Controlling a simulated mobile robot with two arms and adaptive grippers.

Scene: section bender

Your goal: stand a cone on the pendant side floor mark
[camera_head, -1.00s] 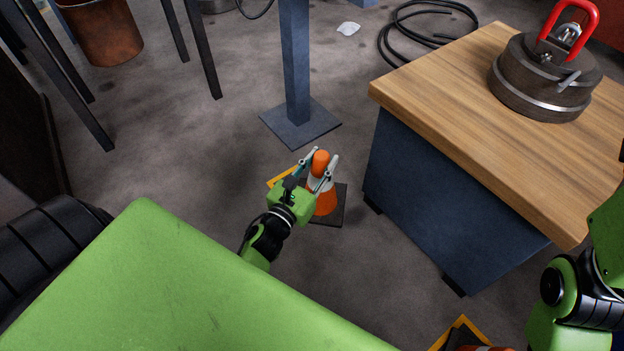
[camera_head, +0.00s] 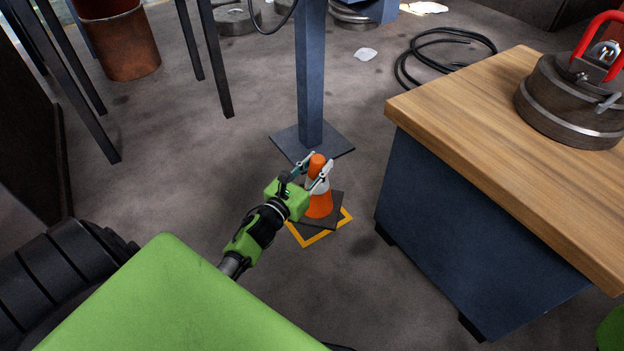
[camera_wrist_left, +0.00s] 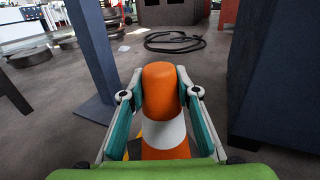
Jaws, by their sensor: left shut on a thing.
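An orange cone (camera_head: 319,205) with a white band and a dark square base is upright over the yellow square floor mark (camera_head: 307,242). The mark's yellow border shows along the near side and right of the base. The rest is hidden under the cone. I cannot tell whether the base touches the floor. My left gripper (camera_head: 317,168) is shut on the cone near its top. In the left wrist view the cone (camera_wrist_left: 163,105) sits between the two fingers, and its base is hidden. My right gripper is not in view.
A blue post (camera_head: 310,75) on a flat floor plate (camera_head: 335,143) stands just behind the cone. A blue cabinet with a wooden top (camera_head: 480,120) is close on the right. A black cable coil (camera_head: 440,58) lies farther back.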

